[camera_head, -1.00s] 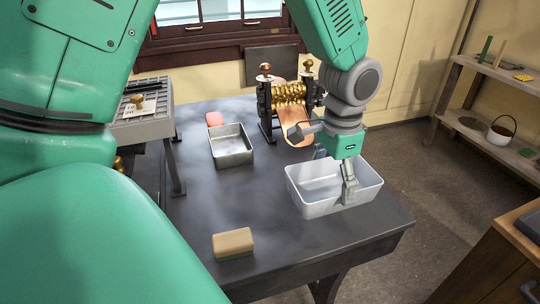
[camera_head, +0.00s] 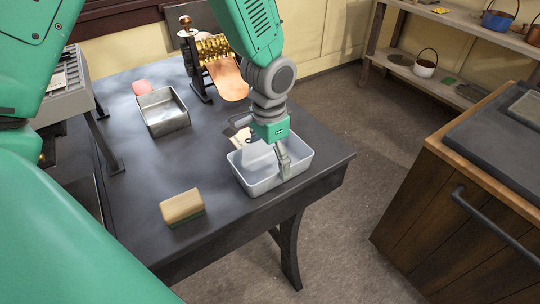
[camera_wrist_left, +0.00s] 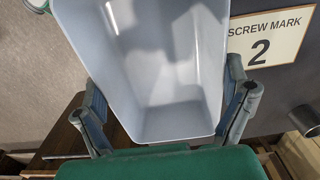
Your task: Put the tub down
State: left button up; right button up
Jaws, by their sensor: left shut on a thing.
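The tub (camera_head: 258,187) is a pale, open rectangular box near the right edge of the dark table (camera_head: 235,218) in the head view. It looks level; whether its base touches the table I cannot tell. My left gripper (camera_head: 283,163) reaches down to it from above and is shut on it. In the left wrist view, the tub's pale inside (camera_wrist_left: 165,70) is empty and lies between the two fingers of my left gripper (camera_wrist_left: 168,112). My right gripper is not in view.
A sign reading "SCREW MARK 2" (camera_wrist_left: 268,38) lies beside the tub. A yellowish block (camera_head: 182,206) and a metal tray (camera_head: 163,110) rest on the table. A roller with brass rolls (camera_head: 214,48) stands at the back. A wooden cabinet (camera_head: 440,200) stands right, across open floor.

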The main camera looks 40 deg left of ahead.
aim_at(268, 170)
pick_arm(q)
jog(key=shift+a, duration=0.1)
jog(key=o, duration=1)
jog(key=shift+s+a+f, duration=0.1)
jog(key=shift+a, duration=0.2)
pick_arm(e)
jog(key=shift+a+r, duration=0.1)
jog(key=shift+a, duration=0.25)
pick_arm(q)
notch_tip(268, 170, up, 12)
jog(key=shift+r+p, duration=0.1)
jog(key=shift+p, duration=0.95)
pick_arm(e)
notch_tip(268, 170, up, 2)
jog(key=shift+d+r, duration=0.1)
